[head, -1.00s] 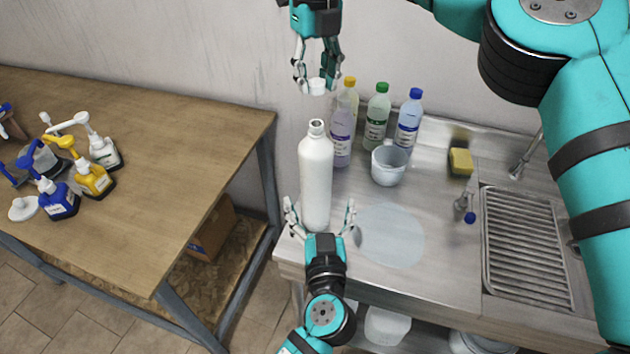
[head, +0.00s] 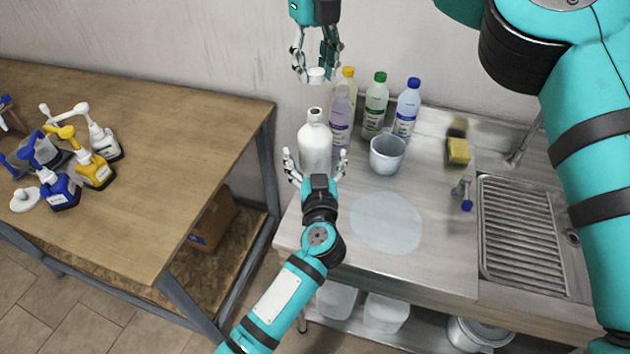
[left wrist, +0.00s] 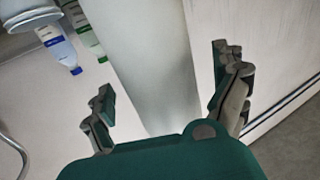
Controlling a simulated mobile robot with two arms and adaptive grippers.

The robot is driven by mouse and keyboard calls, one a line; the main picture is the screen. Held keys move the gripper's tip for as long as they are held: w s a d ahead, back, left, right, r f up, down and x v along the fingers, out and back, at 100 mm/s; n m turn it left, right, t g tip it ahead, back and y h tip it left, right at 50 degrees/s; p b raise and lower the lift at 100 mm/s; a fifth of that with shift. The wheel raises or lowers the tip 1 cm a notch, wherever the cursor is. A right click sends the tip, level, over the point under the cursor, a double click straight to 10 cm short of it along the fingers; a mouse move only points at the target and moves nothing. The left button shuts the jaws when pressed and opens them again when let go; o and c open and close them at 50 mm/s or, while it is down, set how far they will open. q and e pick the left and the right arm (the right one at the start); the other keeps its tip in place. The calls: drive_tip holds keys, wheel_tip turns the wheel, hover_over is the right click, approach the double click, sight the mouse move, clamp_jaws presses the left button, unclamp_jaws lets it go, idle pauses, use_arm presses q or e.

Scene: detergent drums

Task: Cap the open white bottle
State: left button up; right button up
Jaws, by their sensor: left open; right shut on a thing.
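The open white bottle (head: 314,141) stands upright at the left end of the steel counter, its dark mouth uncovered. My left gripper (head: 315,158) is open, with a finger on each side of the bottle's body. In the left wrist view the pale bottle (left wrist: 150,65) fills the space between the open fingers (left wrist: 165,75); I cannot tell whether they touch it. My right gripper (head: 316,70) points down and is shut on a small white cap (head: 316,75), held above the bottle mouth with a gap. The bottle's lower part is hidden behind my left gripper.
Behind the bottle stand purple (head: 340,120), green-capped (head: 376,107) and blue-capped (head: 407,110) bottles, with a grey-white cup (head: 387,155) in front. A yellow sponge (head: 457,151) and sink drainer (head: 520,240) are at right. The wooden table (head: 150,180) at left holds pump bottles. The counter's front is clear.

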use_arm(q)
drive_tip(key=shift+w, duration=0.55)
drive_tip(key=shift+s, duration=0.1)
use_arm(e)
drive_tip(key=shift+s, duration=0.1)
use_arm(q)
drive_tip(key=c, duration=1.7)
drive_tip(key=shift+c, duration=0.5)
use_arm(e)
drive_tip(key=shift+f, duration=2.4)
